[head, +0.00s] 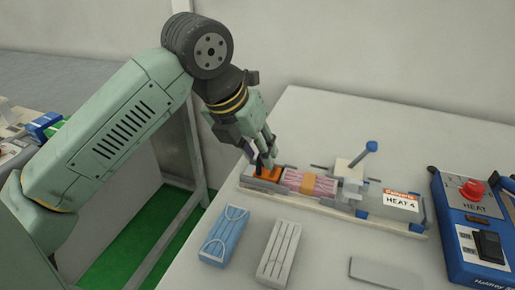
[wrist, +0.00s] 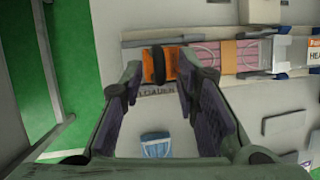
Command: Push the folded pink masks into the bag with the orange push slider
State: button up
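The orange push slider (head: 266,173) sits at the left end of the loader tray, with a dark upright knob. In the wrist view the slider (wrist: 171,58) and its knob lie between my fingertips. My gripper (head: 264,153) is over the slider, its fingers apart with gaps beside the knob; it also shows in the wrist view (wrist: 162,78). The folded pink masks (head: 297,180) lie in the channel right of the slider, with an orange-tan band (wrist: 227,55) across them. The clear bag (head: 378,201), labelled HEAT 4, is at the tray's right end, beyond a white block.
A lever with a blue knob (head: 371,146) rises behind the tray (head: 330,208). A blue heat sealer (head: 468,235) stands at right.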

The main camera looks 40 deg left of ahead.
grip_shut()
dwell(0.4)
dwell(0.5)
